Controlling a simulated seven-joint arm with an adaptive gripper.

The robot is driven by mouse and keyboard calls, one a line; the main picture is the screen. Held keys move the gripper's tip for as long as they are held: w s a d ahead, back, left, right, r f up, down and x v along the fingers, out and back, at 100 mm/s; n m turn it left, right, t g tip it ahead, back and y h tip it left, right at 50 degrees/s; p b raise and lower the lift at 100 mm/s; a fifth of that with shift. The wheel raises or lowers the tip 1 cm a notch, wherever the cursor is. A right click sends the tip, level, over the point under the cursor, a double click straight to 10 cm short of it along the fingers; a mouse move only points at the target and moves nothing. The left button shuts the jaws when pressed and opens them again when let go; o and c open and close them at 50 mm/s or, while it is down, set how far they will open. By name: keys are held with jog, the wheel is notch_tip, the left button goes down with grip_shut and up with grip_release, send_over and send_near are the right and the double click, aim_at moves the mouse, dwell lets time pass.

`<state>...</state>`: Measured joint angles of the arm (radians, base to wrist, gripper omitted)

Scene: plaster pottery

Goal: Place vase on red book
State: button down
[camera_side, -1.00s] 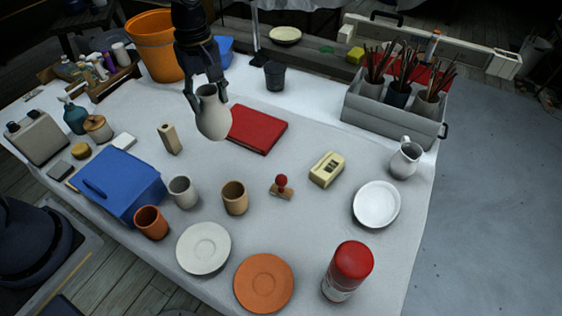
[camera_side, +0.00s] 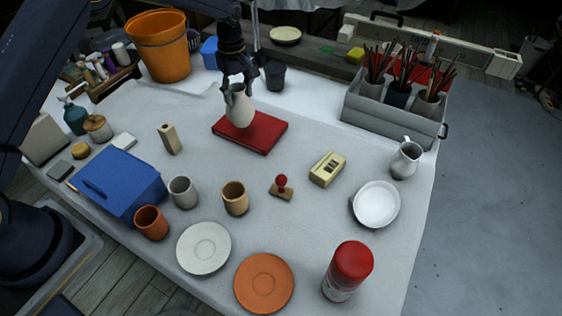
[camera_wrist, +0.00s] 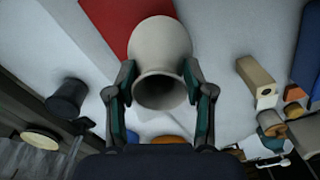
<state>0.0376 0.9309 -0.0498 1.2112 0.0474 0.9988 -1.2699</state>
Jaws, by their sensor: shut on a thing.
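The cream vase (camera_side: 240,108) is held upright in my gripper (camera_side: 238,86), over the left part of the red book (camera_side: 263,133) in the side view. The book lies flat on the grey table. In the wrist view my gripper (camera_wrist: 160,88) is shut on the vase (camera_wrist: 160,50), with one finger on each side of its neck and its open mouth facing the camera. Part of the red book (camera_wrist: 108,18) shows behind the vase there. I cannot tell whether the vase's base touches the book.
A dark cup (camera_side: 275,75) stands behind the book, and a beige block (camera_side: 169,139) stands to its left. A stamp (camera_side: 282,187) and a cream box (camera_side: 327,169) lie in front. A grey crate of brushes (camera_side: 392,123) is at the right.

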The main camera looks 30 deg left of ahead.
aim_at(240, 102)
jog(key=shift+w+f, duration=0.25)
jog(key=shift+f, duration=1.55)
jog(key=shift+c, duration=2.2)
grip_release()
jog(key=shift+f, duration=0.15)
